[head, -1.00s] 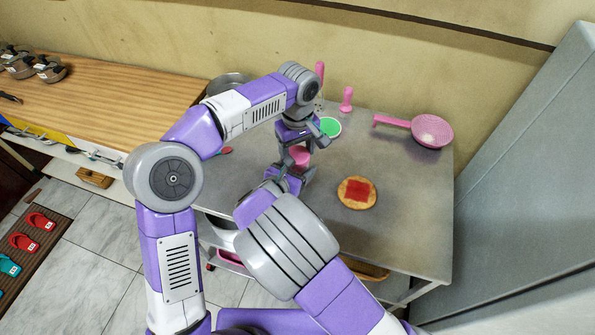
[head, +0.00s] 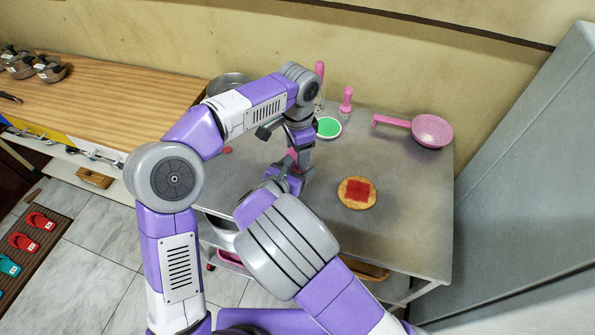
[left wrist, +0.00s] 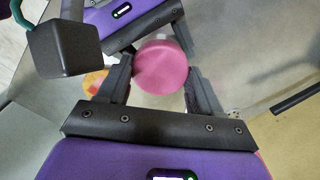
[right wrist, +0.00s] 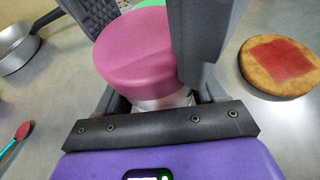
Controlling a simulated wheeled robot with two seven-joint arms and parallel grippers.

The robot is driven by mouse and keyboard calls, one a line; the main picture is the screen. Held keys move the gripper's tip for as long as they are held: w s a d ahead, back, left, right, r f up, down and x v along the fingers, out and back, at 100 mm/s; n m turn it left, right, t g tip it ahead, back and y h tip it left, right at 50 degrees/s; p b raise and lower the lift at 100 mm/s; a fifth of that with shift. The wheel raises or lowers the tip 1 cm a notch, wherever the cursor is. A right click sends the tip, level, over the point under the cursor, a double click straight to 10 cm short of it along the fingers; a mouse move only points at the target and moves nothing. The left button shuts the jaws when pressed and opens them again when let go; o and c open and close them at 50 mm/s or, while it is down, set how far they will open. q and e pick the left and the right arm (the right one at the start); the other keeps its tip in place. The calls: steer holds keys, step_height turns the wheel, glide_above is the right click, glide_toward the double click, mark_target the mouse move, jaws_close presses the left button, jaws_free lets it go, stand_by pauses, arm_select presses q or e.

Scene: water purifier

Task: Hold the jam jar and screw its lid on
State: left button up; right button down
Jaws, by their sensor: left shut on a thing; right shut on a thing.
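The jam jar's pink lid (right wrist: 145,50) shows from the side in the right wrist view, and from above in the left wrist view (left wrist: 161,67). Below it is the pale, clear jar body (right wrist: 165,99), mostly hidden. My left gripper (left wrist: 161,75) is shut on the lid from above, one finger on each side. My right gripper (right wrist: 155,95) is shut on the jar from the side, below the lid. The lid sits over the jar; whether it is threaded tight cannot be told. In the head view the arms hide most of the jar, with only a bit of pink showing (head: 292,153).
A round bread with a red square (head: 357,193) lies to the right on the grey table (head: 400,220). A green-topped round dish (head: 328,128), a pink upright tool (head: 346,100) and a pink strainer (head: 432,131) are behind. A metal pan (right wrist: 17,47) stands left.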

arm_select(q)
steer(key=shift+m, duration=0.7)
steer(key=o, duration=1.2)
steer(key=shift+o, duration=0.2)
step_height(320, 180, up, 12)
arm_select(e)
jaws_free()
